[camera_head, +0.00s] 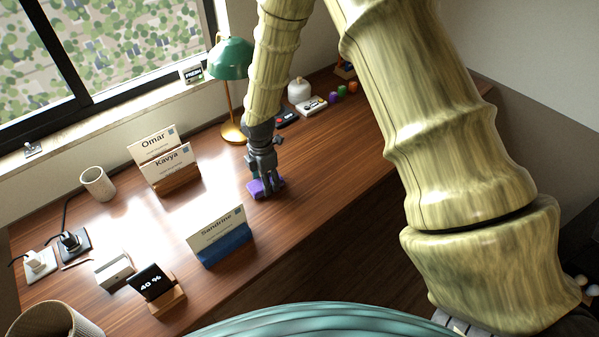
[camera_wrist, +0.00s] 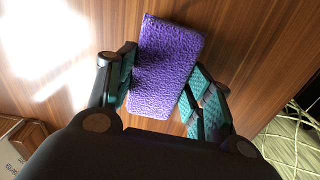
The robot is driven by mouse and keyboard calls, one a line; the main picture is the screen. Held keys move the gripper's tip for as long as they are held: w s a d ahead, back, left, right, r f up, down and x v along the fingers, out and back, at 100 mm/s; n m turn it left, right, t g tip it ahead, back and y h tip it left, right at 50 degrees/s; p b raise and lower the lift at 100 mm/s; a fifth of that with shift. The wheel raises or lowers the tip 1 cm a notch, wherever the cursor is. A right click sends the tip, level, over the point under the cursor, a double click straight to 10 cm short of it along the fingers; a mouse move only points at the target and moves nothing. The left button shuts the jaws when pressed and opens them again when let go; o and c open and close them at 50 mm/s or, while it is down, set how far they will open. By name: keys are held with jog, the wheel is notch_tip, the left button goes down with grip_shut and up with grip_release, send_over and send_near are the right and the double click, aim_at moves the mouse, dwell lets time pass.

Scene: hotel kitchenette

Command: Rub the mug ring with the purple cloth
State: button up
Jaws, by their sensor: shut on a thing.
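The purple cloth (camera_wrist: 168,65) is a thick, textured rectangular pad held between the fingers of my gripper (camera_wrist: 160,92). In the head view the cloth (camera_head: 255,188) is at the wooden desk surface under my gripper (camera_head: 264,183), near the middle of the desk. My gripper points down and is shut on the cloth's sides. I cannot tell whether the cloth touches the desk or hovers just above it. No mug ring can be made out in either view; the cloth and gripper may hide it.
The Sandrine name sign (camera_head: 220,237) stands left of and nearer than my gripper. The Omar and Kavya signs (camera_head: 165,160) stand farther left. A green lamp (camera_head: 232,60) stands behind. A cup (camera_head: 98,184) is at the far left. Bare desk (camera_head: 335,140) lies to the right.

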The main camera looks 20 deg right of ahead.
jog(key=r, duration=0.1)
jog(key=r+p, duration=0.1)
jog(key=r, duration=0.2)
jog(key=shift+s+r+p, duration=0.2)
jog(key=shift+s+p, duration=0.05)
jog(key=shift+p, duration=0.15)
jog(key=shift+w+r+p, duration=0.2)
jog(key=shift+r+p, duration=0.65)
jog(key=shift+r, duration=0.05)
jog(key=shift+r+p, duration=0.75)
jog(key=shift+r, duration=0.3)
jog(key=shift+s, duration=0.1)
